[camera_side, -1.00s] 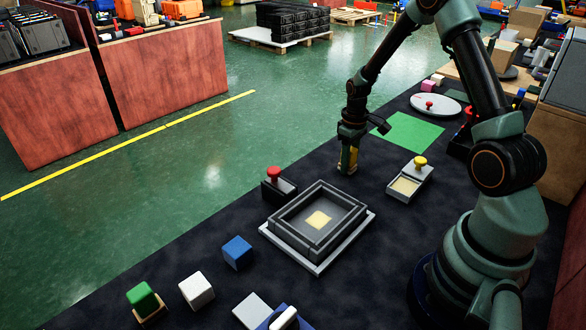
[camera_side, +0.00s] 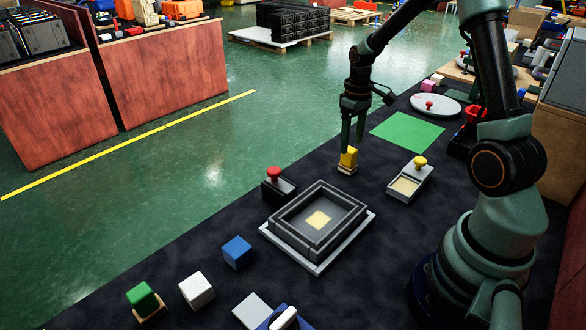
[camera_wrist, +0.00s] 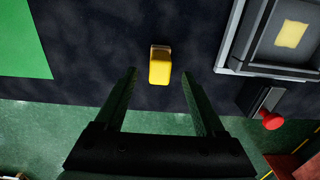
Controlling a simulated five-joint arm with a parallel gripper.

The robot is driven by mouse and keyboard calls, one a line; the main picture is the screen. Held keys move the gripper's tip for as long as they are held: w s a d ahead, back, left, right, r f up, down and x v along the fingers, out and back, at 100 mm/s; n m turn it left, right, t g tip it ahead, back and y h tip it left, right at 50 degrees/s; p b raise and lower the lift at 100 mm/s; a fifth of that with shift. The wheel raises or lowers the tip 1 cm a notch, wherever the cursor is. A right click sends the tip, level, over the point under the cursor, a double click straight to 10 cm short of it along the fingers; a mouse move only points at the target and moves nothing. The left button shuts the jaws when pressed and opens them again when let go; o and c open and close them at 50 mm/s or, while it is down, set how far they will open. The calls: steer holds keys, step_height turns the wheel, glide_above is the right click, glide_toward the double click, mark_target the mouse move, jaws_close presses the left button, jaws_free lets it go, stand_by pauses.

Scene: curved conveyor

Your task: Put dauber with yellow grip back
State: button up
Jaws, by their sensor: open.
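The dauber with the yellow grip (camera_side: 348,159) stands upright on the dark mat, its yellow block on a light brown base. It also shows in the wrist view (camera_wrist: 160,70), between and just beyond the fingertip line. My gripper (camera_side: 352,147) is open, pointing down just above and around the top of the dauber. In the wrist view my gripper (camera_wrist: 158,76) has clear gaps on both sides of the yellow block. It holds nothing.
A grey square frame (camera_side: 270,232) with a yellow patch inside lies in front. A red-knobbed dark block (camera_side: 287,190) and a yellow-knobbed grey tray (camera_side: 396,192) flank the dauber. A green sheet (camera_side: 408,131) lies behind. Blue (camera_side: 237,252), white (camera_side: 196,290) and green (camera_side: 141,297) blocks stand front left.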

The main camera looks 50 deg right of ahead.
mark_target(350, 149)
step_height(350, 149, up, 4)
steer(key=shift+r, duration=0.15)
steer(key=s+a+r+t, duration=0.3)
steer(key=a+r, duration=0.3)
steer(key=a, duration=0.3)
steer(key=s+a+r+t, duration=0.2)
steer(key=s+a+r, duration=0.4)
steer(key=a, duration=0.4)
steer(key=shift+a+r+t, duration=0.15)
steer(key=shift+r+t, duration=0.25)
steer(key=shift+s, duration=0.1)
